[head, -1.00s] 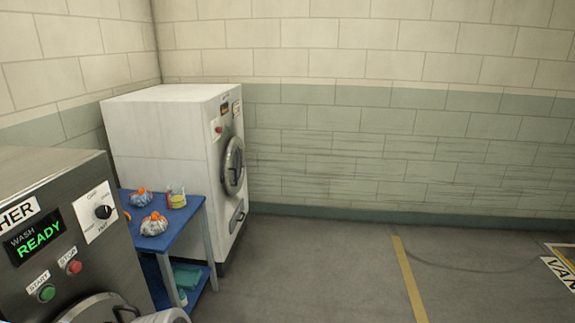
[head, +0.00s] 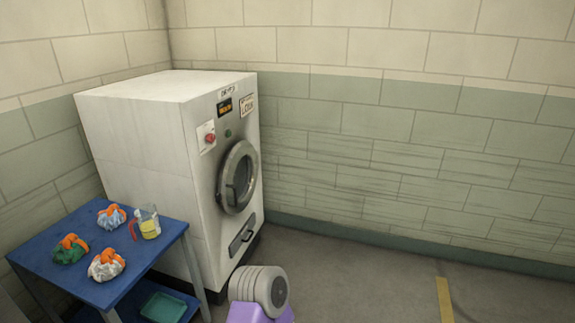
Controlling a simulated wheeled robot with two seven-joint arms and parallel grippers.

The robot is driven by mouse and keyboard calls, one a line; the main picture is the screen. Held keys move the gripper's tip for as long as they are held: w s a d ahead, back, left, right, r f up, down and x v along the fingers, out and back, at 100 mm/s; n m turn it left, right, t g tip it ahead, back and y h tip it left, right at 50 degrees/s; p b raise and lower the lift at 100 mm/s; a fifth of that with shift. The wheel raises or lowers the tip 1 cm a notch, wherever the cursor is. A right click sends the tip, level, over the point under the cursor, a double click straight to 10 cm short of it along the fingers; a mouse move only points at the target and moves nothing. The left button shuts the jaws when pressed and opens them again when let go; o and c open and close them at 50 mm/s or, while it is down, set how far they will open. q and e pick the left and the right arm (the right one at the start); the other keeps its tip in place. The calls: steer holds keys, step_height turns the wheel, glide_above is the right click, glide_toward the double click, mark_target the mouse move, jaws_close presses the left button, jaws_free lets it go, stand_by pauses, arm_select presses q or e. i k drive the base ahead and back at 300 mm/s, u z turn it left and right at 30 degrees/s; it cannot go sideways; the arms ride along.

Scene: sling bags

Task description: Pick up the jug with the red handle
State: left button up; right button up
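The jug (head: 149,223) is small and clear with yellow contents. It stands upright near the right back edge of the blue table (head: 101,290). Its red-orange handle (head: 134,228) is on its left side. A part of my own arm (head: 258,291) shows at the bottom middle, to the right of the table. Neither gripper is in view.
Several bundled bags with orange ties sit left of the jug: one blue-white (head: 111,217), one green (head: 69,251), one white (head: 106,266). A teal tray (head: 164,307) lies on the lower shelf. A white dryer (head: 150,150) stands behind the table. The floor (head: 365,290) to the right is clear.

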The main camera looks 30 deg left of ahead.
mark_target(144, 226)
steer(key=u, duration=0.2)
steer(key=i, duration=1.95)
steer(key=u, duration=1.65)
steer(key=i, duration=1.1)
steer(key=u, duration=1)
